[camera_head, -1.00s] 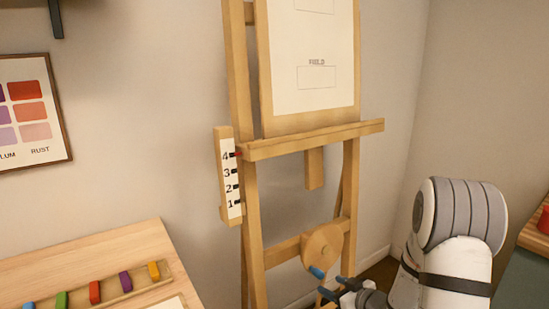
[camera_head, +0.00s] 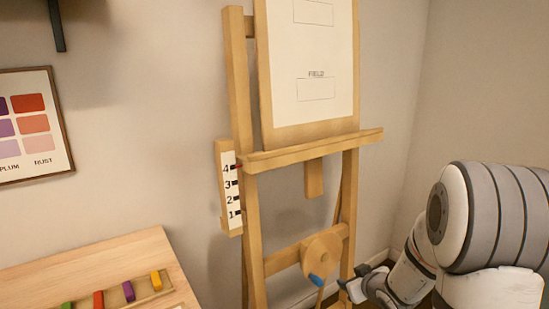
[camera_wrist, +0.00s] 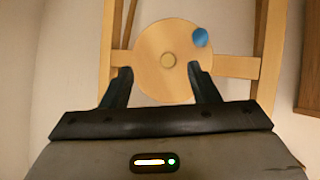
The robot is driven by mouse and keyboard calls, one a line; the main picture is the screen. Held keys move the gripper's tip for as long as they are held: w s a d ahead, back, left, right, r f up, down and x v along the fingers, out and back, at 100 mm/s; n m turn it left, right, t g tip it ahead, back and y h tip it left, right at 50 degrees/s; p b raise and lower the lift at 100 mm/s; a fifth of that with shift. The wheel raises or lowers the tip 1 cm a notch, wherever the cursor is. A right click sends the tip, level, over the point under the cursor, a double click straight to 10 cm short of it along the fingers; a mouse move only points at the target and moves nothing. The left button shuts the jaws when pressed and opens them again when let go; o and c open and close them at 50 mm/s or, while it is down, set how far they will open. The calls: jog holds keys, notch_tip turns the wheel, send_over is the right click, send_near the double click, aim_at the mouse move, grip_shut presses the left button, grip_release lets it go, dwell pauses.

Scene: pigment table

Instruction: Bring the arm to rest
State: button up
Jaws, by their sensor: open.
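My gripper (camera_head: 354,281) is low at the right of the easel in the head view, apart from the wooden crank wheel (camera_head: 318,258). In the wrist view my gripper (camera_wrist: 160,80) has its two dark fingers spread, with nothing between them. Beyond the fingers the round wheel (camera_wrist: 150,70) shows with its blue handle (camera_wrist: 200,37) at the upper right. In the head view the blue handle (camera_head: 317,281) is at the wheel's bottom. My arm reaches in from the right edge.
The wooden easel (camera_head: 248,200) stands against the wall, its ledge (camera_head: 320,147) level with mark 4 on the scale (camera_head: 229,190). A table (camera_head: 90,262) with several coloured blocks is at lower left. A framed colour chart (camera_head: 70,150) hangs at left.

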jog(key=s+r+m+g+h+p, duration=0.4)
jog(key=s+r, duration=0.7)
jog(key=r, duration=0.1)
jog(key=s+a+r+g+y+p, duration=0.1)
jog(key=s+a+r+g, duration=0.1)
jog(key=s, duration=0.5)
jog(key=s+a+r+m+g+y+p, duration=0.1)
jog(key=s+a+r, duration=0.3)
jog(key=s, duration=0.4)
jog(key=shift+a+g+p, duration=0.2)
jog(key=shift+g+p, duration=0.4)
jog(key=shift+s, duration=0.1)
